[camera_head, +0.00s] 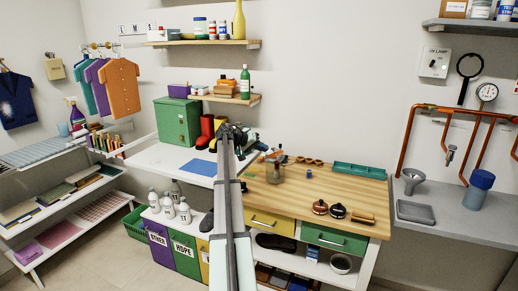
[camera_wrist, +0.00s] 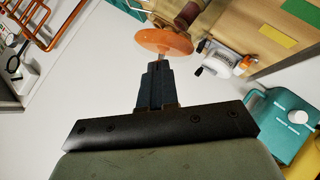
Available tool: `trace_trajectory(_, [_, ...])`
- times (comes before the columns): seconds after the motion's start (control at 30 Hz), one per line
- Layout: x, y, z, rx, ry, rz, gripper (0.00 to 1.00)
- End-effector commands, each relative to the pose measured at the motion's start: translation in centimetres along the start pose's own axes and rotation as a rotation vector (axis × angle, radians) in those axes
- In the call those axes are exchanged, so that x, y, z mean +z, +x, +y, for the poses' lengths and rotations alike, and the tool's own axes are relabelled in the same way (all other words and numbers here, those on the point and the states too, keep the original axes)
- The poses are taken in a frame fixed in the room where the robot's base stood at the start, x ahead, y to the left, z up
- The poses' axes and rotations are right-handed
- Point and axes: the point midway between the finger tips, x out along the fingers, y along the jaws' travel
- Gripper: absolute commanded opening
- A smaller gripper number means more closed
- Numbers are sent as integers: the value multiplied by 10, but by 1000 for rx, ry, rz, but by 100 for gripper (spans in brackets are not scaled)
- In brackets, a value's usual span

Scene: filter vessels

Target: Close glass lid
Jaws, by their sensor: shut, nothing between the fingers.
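My gripper (camera_wrist: 157,70) is shut and empty. In the wrist view its fingertips are just below a see-through orange disc (camera_wrist: 165,42), with a thin stem between them; I cannot tell whether they touch. The disc may be the glass lid. A white and clear vessel (camera_wrist: 222,62) is to the right of the disc, and a dark red-brown cylinder (camera_wrist: 188,14) is above it. In the head view a small glass vessel (camera_head: 273,171) stands on the wooden bench right of my arm. My arm's end (camera_head: 232,132) is up and left of it, and its fingers are not clear there.
A white table with a blue mat (camera_head: 199,168) is on the left. Red boots (camera_head: 206,131) stand near a green cabinet (camera_head: 177,122).

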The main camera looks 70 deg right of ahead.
Motion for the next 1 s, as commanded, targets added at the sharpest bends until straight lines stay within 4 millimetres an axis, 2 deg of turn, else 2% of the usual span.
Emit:
trace_trajectory(0.3, [15,13,14,-211,214,-1,0])
trace_trajectory(0.7, [30,28,18,-444,448,-1,0])
trace_trajectory(1.0, [35,35,17,-482,486,-1,0])
